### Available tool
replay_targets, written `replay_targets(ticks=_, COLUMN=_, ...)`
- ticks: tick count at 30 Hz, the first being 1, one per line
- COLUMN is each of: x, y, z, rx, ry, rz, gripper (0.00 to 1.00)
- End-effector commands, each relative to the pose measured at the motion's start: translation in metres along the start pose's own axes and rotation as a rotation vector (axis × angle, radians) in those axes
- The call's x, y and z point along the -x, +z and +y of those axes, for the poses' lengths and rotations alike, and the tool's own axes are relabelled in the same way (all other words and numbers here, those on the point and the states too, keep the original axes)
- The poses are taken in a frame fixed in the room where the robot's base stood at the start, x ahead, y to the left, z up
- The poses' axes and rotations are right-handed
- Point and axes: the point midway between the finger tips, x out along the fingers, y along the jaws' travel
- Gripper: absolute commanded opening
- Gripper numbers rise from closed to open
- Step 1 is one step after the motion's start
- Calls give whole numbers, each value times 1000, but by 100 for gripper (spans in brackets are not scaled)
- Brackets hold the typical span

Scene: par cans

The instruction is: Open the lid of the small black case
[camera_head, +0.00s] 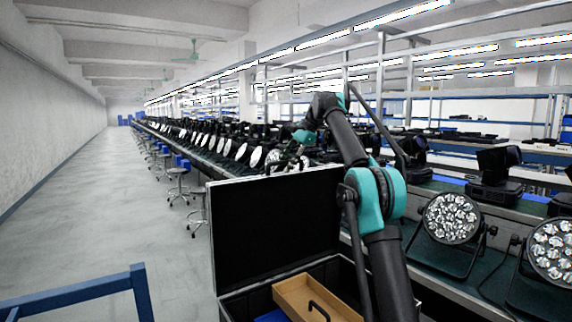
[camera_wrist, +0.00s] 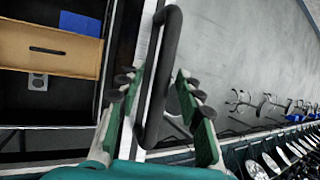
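The black case stands in front of me with its lid (camera_head: 275,220) upright, showing a dark inner face and pale metal edge. The open case body (camera_head: 235,306) holds a wooden tray (camera_head: 300,297) with a black handle and something blue. In the wrist view the lid's pale edge (camera_wrist: 146,60) is seen from above, with the case interior to its left. A black bar handle (camera_wrist: 165,75) shows beside that edge. My gripper (camera_wrist: 158,92) is open, with its green-backed fingers on either side of the handle and edge, gaps showing. In the head view it is small, near the lid's top.
A long bench with several stage lights (camera_head: 451,218) runs along the right and away. Stools (camera_head: 197,212) stand along it. A blue rail (camera_head: 75,296) is at the lower left. The grey floor (camera_head: 110,200) at left is clear.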

Motion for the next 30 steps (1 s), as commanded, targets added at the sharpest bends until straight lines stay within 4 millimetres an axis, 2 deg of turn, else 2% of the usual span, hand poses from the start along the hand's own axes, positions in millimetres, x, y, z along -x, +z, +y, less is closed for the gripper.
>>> replay_targets(ticks=8, x=3, y=0, z=0, rx=0, ry=1, rz=0, gripper=36)
replay_targets(ticks=20, x=31, y=-1, z=0, rx=0, ry=0, rz=0, gripper=36)
replay_targets(ticks=30, x=62, y=-35, z=38, rx=-3, ry=-1, rz=2, gripper=36)
